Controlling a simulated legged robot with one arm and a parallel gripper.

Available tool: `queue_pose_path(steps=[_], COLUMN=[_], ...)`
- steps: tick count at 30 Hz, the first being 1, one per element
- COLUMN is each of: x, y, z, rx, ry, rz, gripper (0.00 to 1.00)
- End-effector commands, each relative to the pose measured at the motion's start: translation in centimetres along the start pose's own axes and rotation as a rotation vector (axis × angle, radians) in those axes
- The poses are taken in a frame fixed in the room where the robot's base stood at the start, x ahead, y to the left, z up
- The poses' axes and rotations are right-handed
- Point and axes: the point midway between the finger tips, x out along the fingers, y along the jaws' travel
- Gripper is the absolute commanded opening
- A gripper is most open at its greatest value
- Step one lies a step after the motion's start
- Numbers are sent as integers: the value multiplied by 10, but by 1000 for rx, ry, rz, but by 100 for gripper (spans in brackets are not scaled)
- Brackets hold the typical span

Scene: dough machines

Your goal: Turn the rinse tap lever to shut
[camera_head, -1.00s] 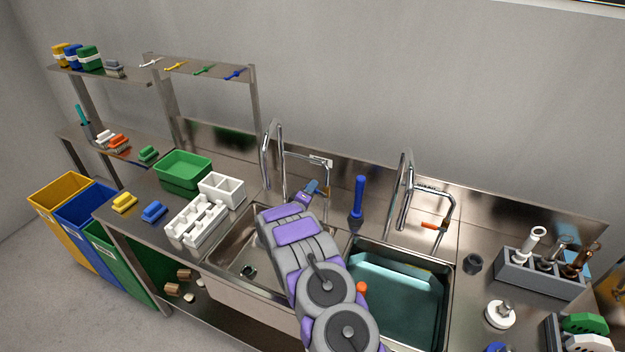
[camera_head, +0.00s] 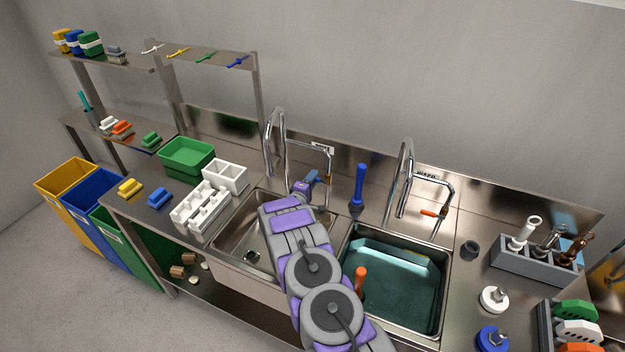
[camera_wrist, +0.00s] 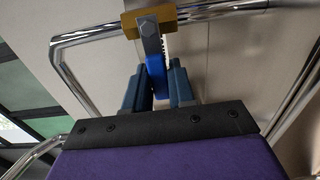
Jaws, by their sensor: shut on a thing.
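The left tap (camera_head: 273,150) is a chrome tap behind the left sink. Its blue lever (camera_wrist: 155,78) hangs from a brass-coloured fitting (camera_wrist: 150,19) on a chrome pipe in the wrist view. My gripper (camera_wrist: 157,88) is shut on the blue lever, with a blue-grey finger on each side of it. My gripper also shows at the left tap in the head view (camera_head: 311,180), where it hides most of the lever. The right tap (camera_head: 403,180) has an orange lever (camera_head: 429,213) and stands behind the right sink.
The left sink (camera_head: 230,241) looks empty of water; the right sink (camera_head: 366,231) holds bluish water. A blue brush (camera_head: 359,187) stands between the taps. White bins (camera_head: 197,208) and a green tub (camera_head: 187,153) are left of the sinks. A grey rack (camera_head: 532,269) stands right.

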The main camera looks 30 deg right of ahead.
Motion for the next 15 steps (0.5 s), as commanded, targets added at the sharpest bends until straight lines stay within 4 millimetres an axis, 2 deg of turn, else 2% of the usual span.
queue_pose_path(steps=[3,4,5,15], x=[-2,-2,-2,-3], y=[-4,-4,-4,-2], z=[-3,-3,-3,0], rx=[-6,-6,-6,-2], ry=[8,8,8,4], rz=[-8,-8,-8,-5], gripper=[0,26,29,30])
